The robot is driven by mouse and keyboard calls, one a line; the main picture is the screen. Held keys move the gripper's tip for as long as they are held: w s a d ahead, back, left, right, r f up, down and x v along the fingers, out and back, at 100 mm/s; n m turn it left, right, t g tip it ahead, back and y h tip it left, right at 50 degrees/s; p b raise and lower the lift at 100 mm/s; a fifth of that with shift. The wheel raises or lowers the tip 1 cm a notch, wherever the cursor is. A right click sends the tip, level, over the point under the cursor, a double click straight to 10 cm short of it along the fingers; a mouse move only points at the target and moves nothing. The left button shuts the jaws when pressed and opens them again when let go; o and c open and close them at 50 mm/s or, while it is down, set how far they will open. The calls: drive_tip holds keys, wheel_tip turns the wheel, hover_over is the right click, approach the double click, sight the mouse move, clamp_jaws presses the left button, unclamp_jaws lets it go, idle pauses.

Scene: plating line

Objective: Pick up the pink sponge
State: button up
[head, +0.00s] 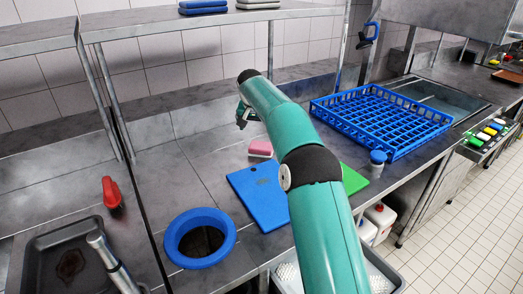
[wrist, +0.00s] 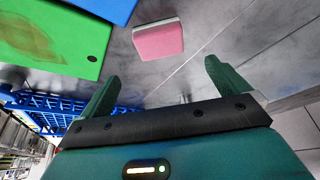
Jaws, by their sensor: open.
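The pink sponge (head: 260,148) lies on the grey metal counter in the head view, just behind the blue cutting board. It has a pale layer along one side. In the wrist view the sponge (wrist: 158,41) shows beyond the fingertips, roughly between them and apart from both. My gripper (head: 243,114) is behind and a little left of the sponge in the head view, above the counter. In the wrist view my gripper (wrist: 161,80) has its two green fingers spread wide with nothing between them.
A blue cutting board (head: 258,197) and a green board (head: 352,180) lie in front of the sponge. A blue rack (head: 382,115) stands to the right. A blue-rimmed round opening (head: 200,238) is at front left.

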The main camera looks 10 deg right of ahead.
hover_over(261, 145)
drive_tip(key=s+a, duration=0.1)
drive_tip(key=s, duration=0.2)
wheel_tip(261, 145, down, 7)
drive_tip(key=shift+w, duration=0.15)
drive_tip(key=shift+x, duration=2.95)
drive_tip(key=shift+w+d, duration=0.1)
drive_tip(key=shift+w, duration=0.1)
drive_tip(key=c, duration=0.9)
drive_tip(key=shift+o, duration=0.2)
drive_tip(key=shift+r, duration=0.1)
